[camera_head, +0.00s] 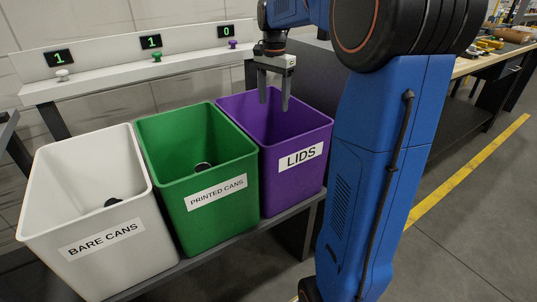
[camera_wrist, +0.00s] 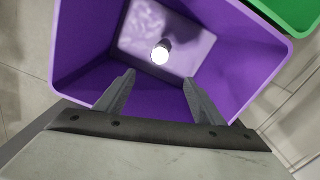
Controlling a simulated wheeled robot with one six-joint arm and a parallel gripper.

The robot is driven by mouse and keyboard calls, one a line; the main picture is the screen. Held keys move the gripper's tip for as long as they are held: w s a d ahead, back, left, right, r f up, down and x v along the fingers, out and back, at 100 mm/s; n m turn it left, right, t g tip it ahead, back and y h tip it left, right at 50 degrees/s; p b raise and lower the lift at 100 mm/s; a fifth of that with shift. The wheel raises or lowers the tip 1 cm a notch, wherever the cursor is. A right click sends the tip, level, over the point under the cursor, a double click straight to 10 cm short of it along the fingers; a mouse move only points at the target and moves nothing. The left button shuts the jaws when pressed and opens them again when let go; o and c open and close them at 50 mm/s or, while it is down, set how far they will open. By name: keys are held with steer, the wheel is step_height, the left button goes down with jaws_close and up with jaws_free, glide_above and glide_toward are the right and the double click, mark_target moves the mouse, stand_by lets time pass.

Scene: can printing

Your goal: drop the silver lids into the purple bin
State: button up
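The purple bin (camera_head: 298,183), labelled LIDS, is the rightmost of three bins in the head view. My gripper (camera_head: 273,105) points down over its opening, with the fingers apart and nothing between them. The wrist view looks down into the purple bin (camera_wrist: 245,75), with my open gripper (camera_wrist: 159,79) at its near side. A bright round disc (camera_wrist: 160,55), which looks like a silver lid, shows inside near the bin's pale floor. A dark patch lies beside it. I cannot tell whether the disc touches the floor. No other lid shows.
A green bin (camera_head: 198,170), labelled PRINTED CANS, and a white bin (camera_head: 100,222), labelled BARE CANS, stand left of the purple bin. Counters behind read 1, 1 and 0 (camera_head: 226,31). A workbench (camera_head: 500,55) stands at right.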

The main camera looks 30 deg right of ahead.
step_height(320, 180, up, 17)
steer(key=shift+r, duration=0.2)
stand_by(0.6)
stand_by(0.3)
steer(key=s+a+f+n+t, duration=0.1)
steer(key=s+a+f+n, duration=0.3)
steer(key=s+f, duration=0.5)
steer(key=s+a+f+n+t, duration=0.2)
steer(key=s+a+f+n, duration=0.3)
steer(key=s+f, duration=0.4)
steer(key=s+a+f+n+t, duration=0.1)
steer(key=s+a+f+n, duration=0.4)
steer(key=s+f, duration=0.4)
steer(key=s+a, duration=0.1)
steer(key=s, duration=0.2)
steer(key=shift+a+t, duration=0.25)
steer(key=shift+t, duration=0.15)
